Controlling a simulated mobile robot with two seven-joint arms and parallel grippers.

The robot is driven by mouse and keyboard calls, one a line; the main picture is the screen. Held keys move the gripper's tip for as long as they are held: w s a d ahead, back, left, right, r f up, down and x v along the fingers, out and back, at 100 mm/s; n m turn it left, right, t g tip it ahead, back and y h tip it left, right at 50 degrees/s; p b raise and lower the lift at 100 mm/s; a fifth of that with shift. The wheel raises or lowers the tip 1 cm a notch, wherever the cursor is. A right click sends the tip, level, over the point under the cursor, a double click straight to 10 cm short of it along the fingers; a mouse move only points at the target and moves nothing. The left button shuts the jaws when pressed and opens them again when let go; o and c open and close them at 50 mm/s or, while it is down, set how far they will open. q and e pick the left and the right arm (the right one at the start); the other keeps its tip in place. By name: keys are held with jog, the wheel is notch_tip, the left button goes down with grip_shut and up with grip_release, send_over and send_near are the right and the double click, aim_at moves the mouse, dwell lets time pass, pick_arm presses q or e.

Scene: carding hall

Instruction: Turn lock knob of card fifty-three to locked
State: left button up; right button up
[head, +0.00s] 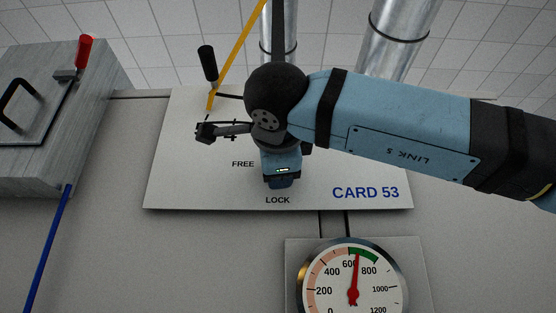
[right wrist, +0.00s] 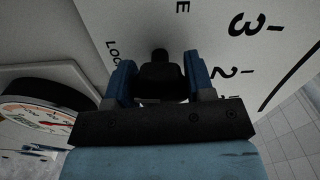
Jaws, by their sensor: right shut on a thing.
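The white card 53 panel (head: 182,175) carries the printed words FREE and LOCK. My right gripper (head: 282,180) is in front of it, just above the word LOCK, and hides the knob in the head view. In the right wrist view the lock knob (right wrist: 160,72) is black and sits between the two blue fingers of my right gripper (right wrist: 159,80), which is shut on it. I cannot tell its exact pointing direction. My left gripper is not in view.
A round gauge (head: 340,284) with a red needle is below the panel. A black-handled lever (head: 207,63) and a yellow bar (head: 238,50) are at the panel's top. A grey box (head: 95,125) with a red-handled lever (head: 84,52) is at left.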

jog(key=shift+n, duration=0.4)
jog(key=o, duration=0.9)
jog(key=shift+s, duration=0.15)
jog(key=shift+s, duration=0.35)
jog(key=shift+s+b, duration=1.1)
jog(key=shift+s, duration=5.35)
